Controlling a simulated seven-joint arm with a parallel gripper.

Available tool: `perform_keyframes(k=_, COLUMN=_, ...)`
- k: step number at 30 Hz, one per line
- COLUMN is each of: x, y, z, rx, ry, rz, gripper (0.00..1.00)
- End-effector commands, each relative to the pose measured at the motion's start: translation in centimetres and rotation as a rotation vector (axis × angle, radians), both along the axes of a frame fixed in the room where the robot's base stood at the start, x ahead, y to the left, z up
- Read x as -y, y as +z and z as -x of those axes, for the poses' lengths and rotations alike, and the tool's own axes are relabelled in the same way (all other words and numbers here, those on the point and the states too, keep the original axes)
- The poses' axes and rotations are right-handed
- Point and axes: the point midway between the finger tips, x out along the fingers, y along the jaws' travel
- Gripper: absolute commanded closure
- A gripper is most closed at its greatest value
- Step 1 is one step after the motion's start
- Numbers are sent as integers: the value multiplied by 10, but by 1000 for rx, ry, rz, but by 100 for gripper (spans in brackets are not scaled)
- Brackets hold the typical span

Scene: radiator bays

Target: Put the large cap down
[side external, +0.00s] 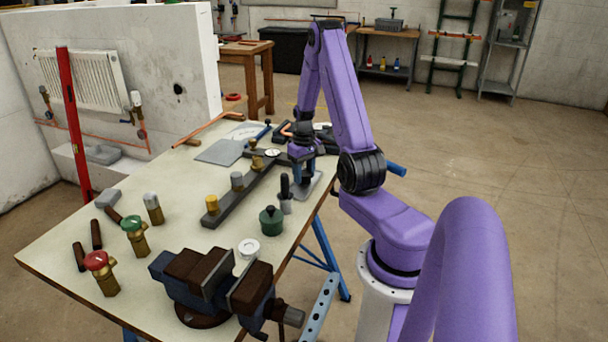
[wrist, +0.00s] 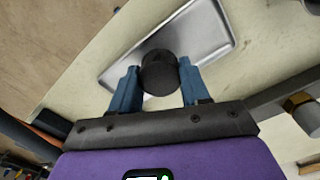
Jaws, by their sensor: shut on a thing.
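The large cap (wrist: 158,72) is a dark, round piece held between the two blue fingers of my gripper (wrist: 157,86) in the wrist view. Behind it lies a shallow grey metal tray (wrist: 216,28). The cap overlaps the tray in this view, and I cannot tell whether it touches the tray floor. In the side external view my gripper (side external: 302,168) points down at the bench's right edge, over the tray (side external: 316,186). The cap is hard to make out there.
A dark bar (side external: 226,205) with brass and grey fittings runs left of my gripper. A black-handled tool (side external: 285,188) and a green pot (side external: 271,220) stand in front. A vise (side external: 205,285) and red-capped (side external: 97,262) and green-capped valves (side external: 132,226) occupy the near bench.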

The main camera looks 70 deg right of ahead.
Motion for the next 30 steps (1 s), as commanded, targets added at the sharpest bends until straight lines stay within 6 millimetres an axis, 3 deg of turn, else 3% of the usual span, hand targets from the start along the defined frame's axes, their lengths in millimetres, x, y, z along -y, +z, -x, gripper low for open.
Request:
perform_keyframes(k=14, x=0, y=-9, z=0, rx=0, ry=0, rz=0, gripper=93)
perform_keyframes(k=15, x=0, y=-10, z=0, rx=0, ry=0, rz=0, gripper=47)
perform_keyframes(k=17, x=0, y=-9, z=0, rx=1, ry=0, rz=0, gripper=28)
perform_keyframes(k=30, x=0, y=-1, z=0, rx=3, ry=0, rz=4, gripper=28)
